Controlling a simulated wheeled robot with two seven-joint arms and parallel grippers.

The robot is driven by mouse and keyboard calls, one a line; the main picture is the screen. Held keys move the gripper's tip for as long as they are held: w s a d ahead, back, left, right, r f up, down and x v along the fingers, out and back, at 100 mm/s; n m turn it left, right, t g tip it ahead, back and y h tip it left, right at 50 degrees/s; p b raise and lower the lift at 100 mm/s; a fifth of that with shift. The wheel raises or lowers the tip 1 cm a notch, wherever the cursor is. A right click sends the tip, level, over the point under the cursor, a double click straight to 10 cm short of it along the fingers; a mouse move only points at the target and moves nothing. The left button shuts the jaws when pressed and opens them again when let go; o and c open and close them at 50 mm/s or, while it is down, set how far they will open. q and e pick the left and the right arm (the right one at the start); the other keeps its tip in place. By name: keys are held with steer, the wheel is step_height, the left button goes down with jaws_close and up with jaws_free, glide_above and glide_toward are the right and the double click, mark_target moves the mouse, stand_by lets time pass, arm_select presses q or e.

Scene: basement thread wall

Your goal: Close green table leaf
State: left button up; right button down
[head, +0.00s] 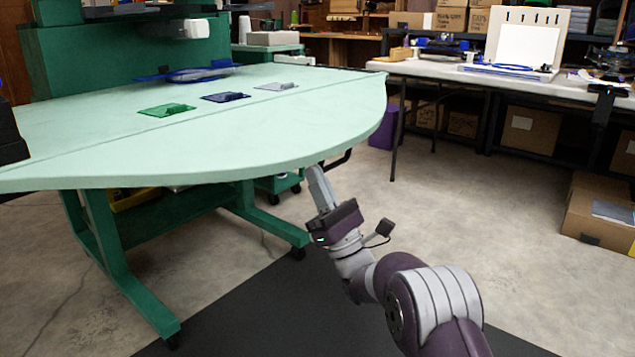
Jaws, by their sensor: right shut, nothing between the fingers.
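The pale green table leaf (270,135) is the rounded front part of the green table in the head view. It lies raised and about level with the rest of the top, with a seam running behind it. My right gripper (318,182) is shut and empty, its fingers pointing up close to the leaf's curved front edge. I cannot tell whether they touch it. A black curved bar (338,160) shows under the edge, just right of the fingers. My left gripper is not in view.
Small green (167,110), blue (225,97) and grey (275,86) pieces lie along the tabletop. Green legs (125,275) with casters stand below. A white workbench (450,72) is at the back right, a cardboard box (600,210) at right. The concrete floor between is clear.

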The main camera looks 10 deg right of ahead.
mark_target(326, 150)
steer(key=r+g+h+p, duration=0.1)
steer(key=r+p, duration=0.1)
steer(key=s+r+g+h+p, duration=0.1)
steer(key=r+p, duration=0.1)
steer(key=p, duration=0.1)
steer(key=d+r+g+h+p, duration=0.1)
steer(key=r+p, duration=0.1)
steer(key=p, duration=0.1)
steer(key=shift+s+r+g, duration=0.2)
steer(key=shift+r+g, duration=0.05)
steer(key=shift+g, duration=0.15)
steer(key=shift+d+p, duration=0.1)
steer(key=shift+p, duration=0.2)
steer(key=shift+f+g+h, duration=0.15)
steer(key=shift+g+h, duration=0.15)
